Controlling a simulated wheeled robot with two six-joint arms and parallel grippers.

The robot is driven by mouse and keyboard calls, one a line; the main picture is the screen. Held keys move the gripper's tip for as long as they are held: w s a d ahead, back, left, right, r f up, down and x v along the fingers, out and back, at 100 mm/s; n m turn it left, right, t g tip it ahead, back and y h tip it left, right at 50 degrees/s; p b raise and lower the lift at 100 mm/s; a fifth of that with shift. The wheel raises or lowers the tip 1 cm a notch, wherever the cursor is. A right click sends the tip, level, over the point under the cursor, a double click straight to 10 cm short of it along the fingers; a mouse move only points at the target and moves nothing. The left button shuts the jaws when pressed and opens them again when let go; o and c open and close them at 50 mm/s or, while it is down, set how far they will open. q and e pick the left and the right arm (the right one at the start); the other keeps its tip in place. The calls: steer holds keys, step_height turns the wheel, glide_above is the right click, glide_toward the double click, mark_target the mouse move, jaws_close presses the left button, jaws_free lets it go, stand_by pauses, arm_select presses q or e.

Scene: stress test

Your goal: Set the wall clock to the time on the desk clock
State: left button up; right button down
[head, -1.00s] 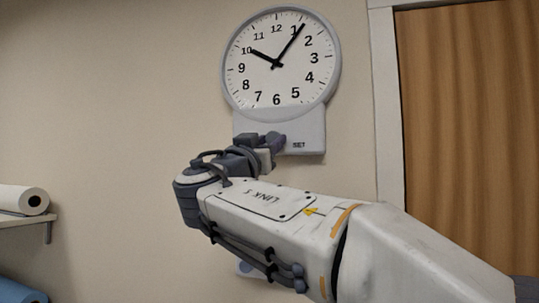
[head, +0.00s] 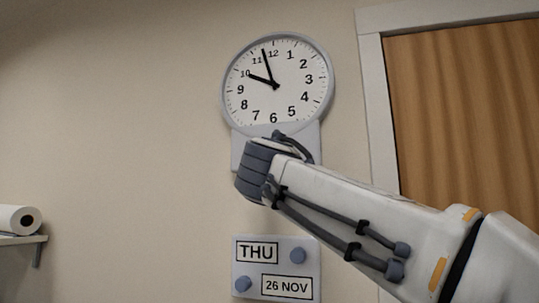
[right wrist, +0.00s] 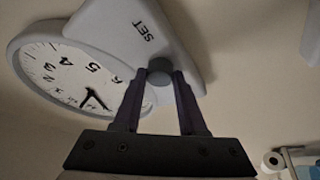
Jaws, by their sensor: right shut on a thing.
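The wall clock (head: 277,82) hangs on the wall in the head view. Its short hand points at about 10 and its long hand points between 11 and 12. A pale housing (head: 238,150) marked SET is below the dial. In the right wrist view, my right gripper (right wrist: 160,77) is shut on the round grey set knob (right wrist: 159,66) on this housing, next to the dial (right wrist: 75,75). In the head view my right arm hides the knob and the fingers. The desk clock and my left gripper are not in view.
A calendar panel (head: 276,253) reading THU, 26 NOV, with two blue-grey knobs, is on the wall below my right arm. A wooden door (head: 470,100) with a pale frame (head: 376,110) stands at right. A shelf (head: 20,240) with a paper roll (head: 18,219) is at left.

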steer(key=shift+d+r+n+g+y+p, duration=0.15)
steer(key=shift+n+g+p, duration=0.75)
steer(key=shift+n+p, duration=1.65)
steer(key=shift+a+r+n+g+y+p, duration=0.2)
steer(key=shift+n+g+p, duration=0.7)
steer(key=shift+n+p, duration=1.6)
steer(key=shift+d+r+n+g+y+p, duration=0.2)
steer(key=shift+n+g+p, duration=0.7)
steer(key=shift+n+p, duration=1.6)
steer(key=shift+p, duration=0.4)
steer(key=shift+c, duration=2.3)
jaws_free()
steer(key=shift+s, duration=0.1)
